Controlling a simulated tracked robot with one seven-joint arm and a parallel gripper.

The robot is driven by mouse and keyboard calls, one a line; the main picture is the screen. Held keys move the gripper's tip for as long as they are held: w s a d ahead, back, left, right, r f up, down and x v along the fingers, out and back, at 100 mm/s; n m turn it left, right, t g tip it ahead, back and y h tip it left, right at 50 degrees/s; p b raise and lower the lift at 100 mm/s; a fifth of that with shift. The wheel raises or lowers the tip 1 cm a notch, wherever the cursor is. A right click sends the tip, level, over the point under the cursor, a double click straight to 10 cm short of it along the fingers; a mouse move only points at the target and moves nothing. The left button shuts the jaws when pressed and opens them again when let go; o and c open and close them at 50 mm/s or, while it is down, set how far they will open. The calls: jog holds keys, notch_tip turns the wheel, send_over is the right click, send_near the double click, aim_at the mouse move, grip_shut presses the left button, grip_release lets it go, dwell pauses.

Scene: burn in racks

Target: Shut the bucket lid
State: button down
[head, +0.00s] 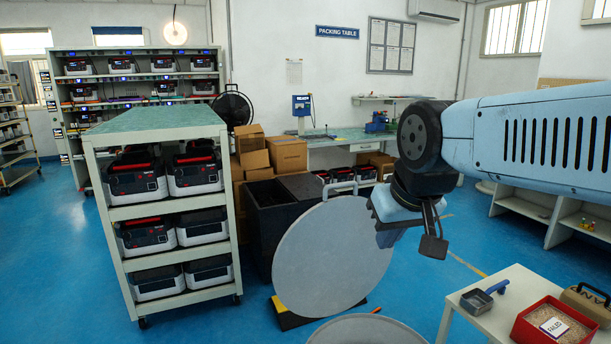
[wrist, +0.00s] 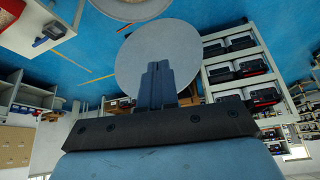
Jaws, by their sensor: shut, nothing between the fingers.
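The bucket lid (head: 335,255) is a large round grey disc. It stands open, steeply tilted up from the far side of the bucket. The bucket (head: 365,330) shows only as a round grey rim at the bottom edge of the head view; the rest is cut off. My gripper (head: 388,238) is shut and empty, at the lid's upper right edge in the head view. In the wrist view my shut fingers (wrist: 158,72) overlap the lid (wrist: 128,62), and part of the bucket (wrist: 130,8) shows at the top. I cannot tell whether the fingers touch the lid.
A white table (head: 462,312) at the lower right holds a red tray (head: 515,333) and a small grey scoop. A dark bin (head: 262,225) stands behind the lid. A wheeled rack (head: 106,235) of battery units stands left.

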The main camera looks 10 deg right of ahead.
jog(key=shift+w+d, duration=0.1)
jog(key=shift+w, duration=0.25)
